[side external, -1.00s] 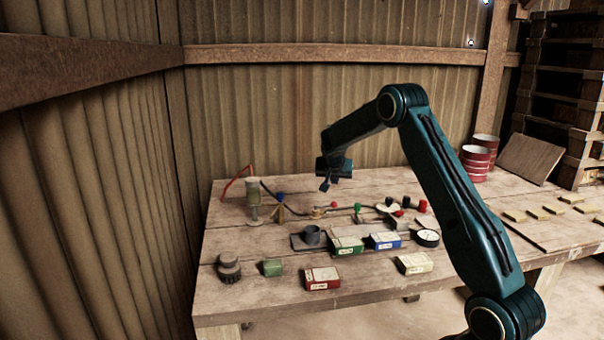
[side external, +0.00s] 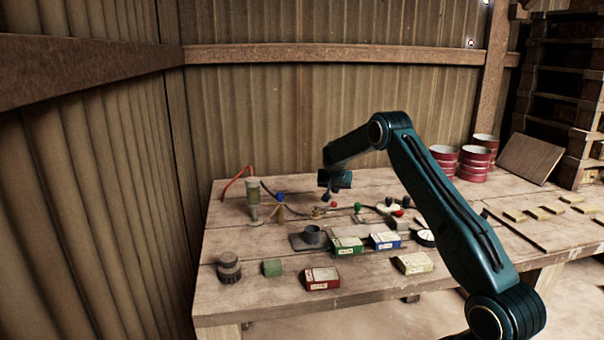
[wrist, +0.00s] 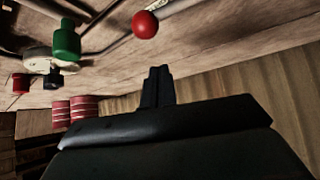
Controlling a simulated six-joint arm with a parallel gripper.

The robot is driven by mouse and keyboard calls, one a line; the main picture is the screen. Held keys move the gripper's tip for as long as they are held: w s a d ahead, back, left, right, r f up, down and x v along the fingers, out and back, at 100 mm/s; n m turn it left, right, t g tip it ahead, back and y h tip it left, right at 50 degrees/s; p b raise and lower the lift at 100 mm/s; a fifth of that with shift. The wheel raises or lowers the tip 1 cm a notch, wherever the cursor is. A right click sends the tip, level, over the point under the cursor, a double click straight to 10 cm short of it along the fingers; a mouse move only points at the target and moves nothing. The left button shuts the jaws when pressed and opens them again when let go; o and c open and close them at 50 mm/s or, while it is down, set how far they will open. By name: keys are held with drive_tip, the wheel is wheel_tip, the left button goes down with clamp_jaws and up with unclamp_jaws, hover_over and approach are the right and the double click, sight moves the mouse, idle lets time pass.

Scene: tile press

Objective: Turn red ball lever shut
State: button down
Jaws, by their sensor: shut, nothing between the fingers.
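The red ball lever (side external: 334,204) shows as a small red ball above a brass fitting (side external: 318,212) toward the back of the bench. In the wrist view the red ball (wrist: 145,25) is at the top centre, on a thin grey rod that runs up to the right. My gripper (side external: 327,200) is just above and left of the ball in the side view. In the wrist view my gripper's fingers (wrist: 158,72) are together and empty, apart from the ball. Whether the fingers touch the lever arm cannot be told from the side view.
A green knob (wrist: 67,40) stands left of the ball in the wrist view. A blue-topped post (side external: 281,198) and a pale cylinder (side external: 253,190) stand to the left on the bench. Red tins (side external: 475,163) stand at the back right.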

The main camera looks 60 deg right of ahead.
drive_tip(key=shift+x, duration=0.75)
drive_tip(key=shift+f, duration=0.15)
drive_tip(key=shift+s+a+f, duration=0.1)
drive_tip(key=shift+s+a, duration=0.15)
drive_tip(key=shift+a, duration=0.3)
drive_tip(key=shift+s+a+f, duration=0.1)
drive_tip(key=shift+s+a, duration=0.15)
drive_tip(key=shift+a, duration=0.35)
drive_tip(key=shift+s+a+f, duration=0.1)
drive_tip(key=shift+s+a, duration=0.15)
drive_tip(key=shift+a, duration=0.3)
